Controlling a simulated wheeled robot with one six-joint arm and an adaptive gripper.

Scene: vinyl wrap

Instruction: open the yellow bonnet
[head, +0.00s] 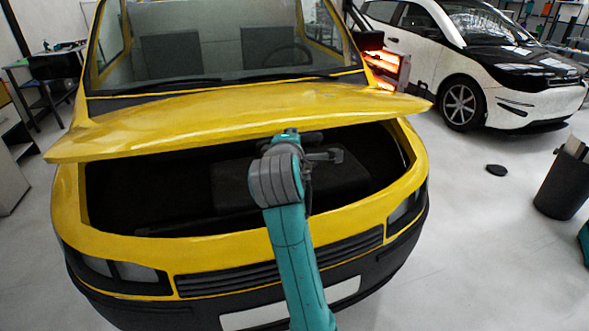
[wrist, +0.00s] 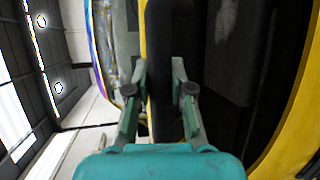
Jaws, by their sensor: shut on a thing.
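The yellow bonnet (head: 250,110) of the small yellow car is partly raised. Its front edge stands well above the grille, and the dark front compartment (head: 180,185) shows beneath it. My arm reaches up from the front to the middle of the bonnet's front edge. In the wrist view my gripper (wrist: 158,85) has one finger on each side of the bonnet's edge (wrist: 143,35) and is shut on it. The exact contact at the fingertips is dark and hard to make out.
A white and black car (head: 470,60) stands at the back right. A dark bin (head: 563,185) and a small black disc (head: 497,170) are on the floor at right. A table (head: 45,60) is at the back left. The floor right of the yellow car is mostly clear.

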